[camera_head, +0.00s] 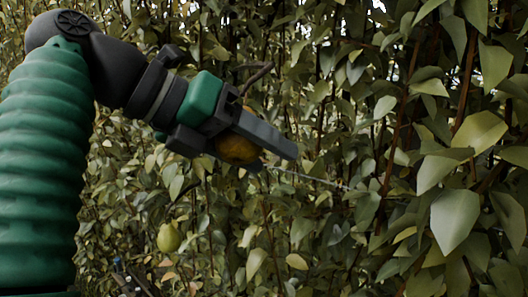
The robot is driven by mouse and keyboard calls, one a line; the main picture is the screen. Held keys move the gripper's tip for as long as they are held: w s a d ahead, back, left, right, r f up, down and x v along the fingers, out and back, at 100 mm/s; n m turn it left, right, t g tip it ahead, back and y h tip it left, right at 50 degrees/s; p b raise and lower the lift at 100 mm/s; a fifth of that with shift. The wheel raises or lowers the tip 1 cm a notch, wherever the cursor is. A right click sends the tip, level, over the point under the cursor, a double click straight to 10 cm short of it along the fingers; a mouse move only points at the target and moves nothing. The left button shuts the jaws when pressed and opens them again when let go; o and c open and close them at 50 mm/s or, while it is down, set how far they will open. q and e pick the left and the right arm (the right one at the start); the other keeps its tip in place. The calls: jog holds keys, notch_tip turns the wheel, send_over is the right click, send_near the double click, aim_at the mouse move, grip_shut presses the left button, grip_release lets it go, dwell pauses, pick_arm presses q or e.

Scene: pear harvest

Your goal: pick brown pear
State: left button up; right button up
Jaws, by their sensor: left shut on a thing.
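My left gripper (240,145) reaches in from the left on a green and black arm. It is shut on a brown pear (235,150), which sits between its dark fingers and is partly hidden by them. A dark, bent stem-like piece (258,76) shows just above the gripper; I cannot tell whether it joins the pear. A second pear (168,238), yellow-green, hangs lower down among the leaves, left of the middle. My right gripper is not in view.
Dense foliage (330,150) fills most of the view behind the gripper. Large leaves (450,195) stand close on the right. Thin reddish branches (399,130) run upward there. Small blurred objects (128,278) show low at the left.

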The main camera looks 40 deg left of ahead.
pick_arm(q)
jog(key=shift+s+d+r, duration=0.1)
jog(key=shift+s, duration=0.3)
jog(key=shift+s+d+f, duration=0.3)
jog(key=shift+s+d, duration=0.35)
jog(key=shift+s, duration=0.05)
jog(key=shift+s+d+f, duration=0.1)
jog(key=shift+s+d, duration=0.25)
jog(key=shift+s, duration=0.3)
jog(key=shift+s+d+f, duration=0.1)
jog(key=shift+s+d, duration=0.2)
jog(key=shift+s, duration=0.3)
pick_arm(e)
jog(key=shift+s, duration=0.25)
